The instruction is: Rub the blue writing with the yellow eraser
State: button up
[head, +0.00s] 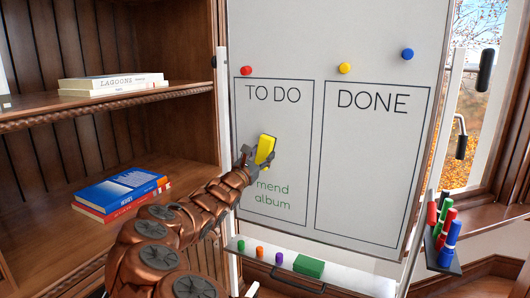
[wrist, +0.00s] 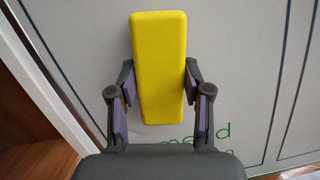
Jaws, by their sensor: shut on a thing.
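My gripper (head: 256,157) is shut on the yellow eraser (head: 266,148) at the whiteboard (head: 290,40), inside the TO DO box. In the wrist view the eraser (wrist: 159,65) stands long and upright between the two fingers. It is close to the board; I cannot tell whether it touches. Green writing, "mend album" (head: 272,196), is just below my gripper and partly hidden by it. Part of it shows in the wrist view (wrist: 215,138). I see no blue writing; any behind the eraser or gripper is hidden.
A DONE box (head: 372,170) is empty on the right. Red (head: 246,71), yellow (head: 345,68) and blue (head: 407,54) magnets sit above. The lower ledge (head: 340,275) holds small pieces and a green block (head: 308,266). Markers (head: 447,225) stand at right; bookshelves (head: 110,110) at left.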

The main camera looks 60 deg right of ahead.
jog(key=shift+w, duration=0.15)
jog(key=w+p, duration=0.3)
jog(key=p, duration=0.1)
jog(key=shift+r, duration=0.15)
jog(key=shift+w+p, duration=1.1)
jog(key=shift+w, duration=0.05)
jog(key=shift+w+a+f+p, duration=0.1)
jog(key=shift+w+f+p, duration=0.1)
jog(key=shift+w+p, duration=0.65)
jog(key=shift+w, duration=0.1)
jog(key=b, duration=0.1)
send_near(253, 146)
jog(key=shift+w+a+r, duration=0.1)
jog(key=shift+w+r, duration=0.55)
jog(key=shift+r, duration=0.05)
